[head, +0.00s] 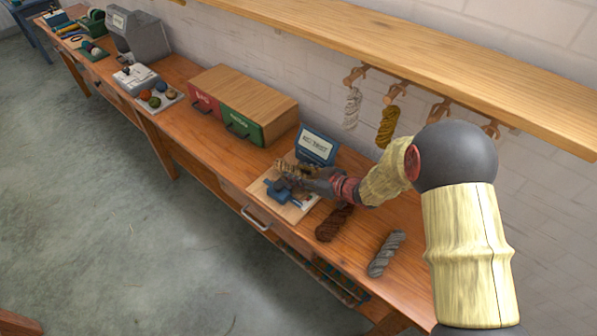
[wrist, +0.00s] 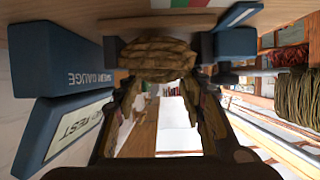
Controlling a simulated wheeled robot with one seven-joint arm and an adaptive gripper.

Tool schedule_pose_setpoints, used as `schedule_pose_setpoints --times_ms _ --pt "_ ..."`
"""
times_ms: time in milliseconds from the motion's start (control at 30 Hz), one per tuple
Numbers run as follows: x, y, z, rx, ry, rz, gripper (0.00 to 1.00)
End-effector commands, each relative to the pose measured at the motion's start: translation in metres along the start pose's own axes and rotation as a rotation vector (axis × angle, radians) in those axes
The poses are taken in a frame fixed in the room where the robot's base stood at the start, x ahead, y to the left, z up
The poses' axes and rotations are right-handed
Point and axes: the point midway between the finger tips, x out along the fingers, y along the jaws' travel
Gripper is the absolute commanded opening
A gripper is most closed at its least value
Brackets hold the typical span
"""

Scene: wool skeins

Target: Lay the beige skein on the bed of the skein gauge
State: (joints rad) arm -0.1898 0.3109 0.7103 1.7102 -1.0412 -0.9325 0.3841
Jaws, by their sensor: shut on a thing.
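My gripper (head: 303,180) is over the skein gauge and shut on the beige skein (head: 285,167). In the wrist view the skein (wrist: 158,55) looks brownish beige and lies across between my fingertips (wrist: 160,80). The skein gauge is a pale board (head: 293,214) with blue parts (head: 281,194) on the bench. In the wrist view its blue block (wrist: 60,58), lettered SKEIN GAUGE, is left of the skein, and other blue parts (wrist: 236,43) are to the right. My gripper hides much of the bed. I cannot tell whether the skein touches it.
A blue sign panel (head: 317,146) stands behind the gauge. A dark brown skein (head: 334,224) and a grey skein (head: 386,253) lie to the right. A wooden drawer box (head: 245,105) is on the left. Skeins hang from pegs (head: 387,127) below the shelf (head: 430,55).

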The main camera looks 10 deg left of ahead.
Motion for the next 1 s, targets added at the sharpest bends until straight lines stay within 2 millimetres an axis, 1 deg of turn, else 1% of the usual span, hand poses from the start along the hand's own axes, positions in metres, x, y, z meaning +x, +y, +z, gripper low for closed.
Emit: schedule_pose_setpoints --times_ms 167,200,467,500,767,867,967,1000 --pt "0.001 0.0 0.002 0.0 0.001 0.0 0.15" --pt "0.001 0.0 0.002 0.0 0.0 0.0 0.42" --pt "0.001 0.0 0.002 0.0 0.0 0.0 0.57" --pt "0.001 0.0 0.002 0.0 0.0 0.0 0.58" --pt "0.001 0.0 0.002 0.0 0.0 0.0 0.58" --pt "-0.001 0.0 -0.002 -0.001 0.0 0.0 0.58" --pt "-0.005 0.0 -0.013 -0.003 0.002 0.001 0.58" --pt "-0.013 0.001 -0.012 0.0 0.0 0.003 0.58"
